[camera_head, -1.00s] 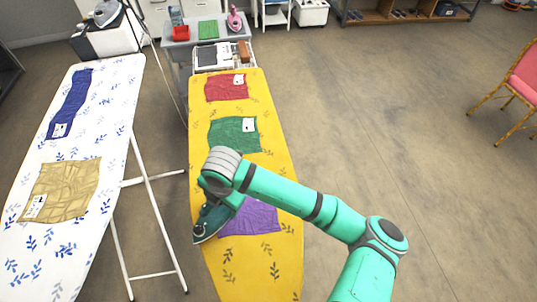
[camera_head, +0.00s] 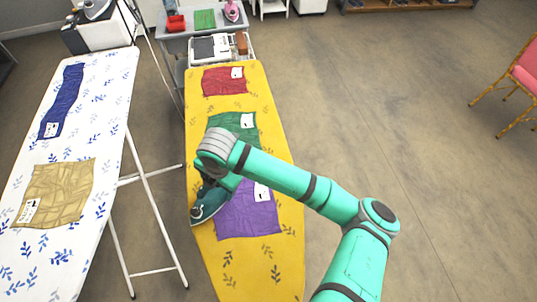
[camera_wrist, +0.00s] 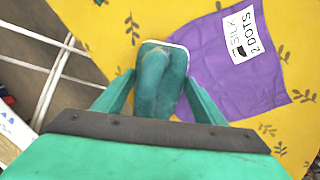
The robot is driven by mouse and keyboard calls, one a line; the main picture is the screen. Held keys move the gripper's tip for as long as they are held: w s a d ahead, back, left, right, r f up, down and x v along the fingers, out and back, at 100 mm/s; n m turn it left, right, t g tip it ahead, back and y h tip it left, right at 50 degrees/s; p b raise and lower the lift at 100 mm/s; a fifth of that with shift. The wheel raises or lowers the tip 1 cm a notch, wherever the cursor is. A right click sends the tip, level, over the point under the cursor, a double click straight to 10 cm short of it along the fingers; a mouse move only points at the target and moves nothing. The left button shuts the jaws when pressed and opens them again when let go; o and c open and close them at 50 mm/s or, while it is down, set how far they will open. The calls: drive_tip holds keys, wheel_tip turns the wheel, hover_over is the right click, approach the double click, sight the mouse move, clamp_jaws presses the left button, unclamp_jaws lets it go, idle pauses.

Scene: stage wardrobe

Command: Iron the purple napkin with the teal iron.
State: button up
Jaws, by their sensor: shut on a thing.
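The purple napkin (camera_head: 250,215) lies on the yellow ironing board, partly under my arm in the head view. In the wrist view the napkin (camera_wrist: 235,65) carries a white label (camera_wrist: 240,36) reading "SILK 2 DOTS". The teal iron (camera_head: 207,207) is at the napkin's left edge in the head view. My gripper (camera_wrist: 155,100) is shut on the teal iron (camera_wrist: 163,62), with a finger on each side of it. In the wrist view the iron overlaps the napkin's edge; whether its sole touches the cloth cannot be told.
The yellow board (camera_head: 240,270) also bears a green napkin (camera_head: 232,122) and a red napkin (camera_head: 223,82). A white board (camera_head: 75,200) at left holds a tan napkin (camera_head: 55,195) and a blue napkin (camera_head: 62,100). A pink iron (camera_head: 232,12) stands on the far table. Open floor lies right.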

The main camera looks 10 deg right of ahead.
drive_tip(key=shift+w+a+r, duration=0.1)
drive_tip(key=shift+w+r, duration=0.05)
drive_tip(key=shift+w, duration=0.55)
drive_tip(key=shift+r, duration=4.1)
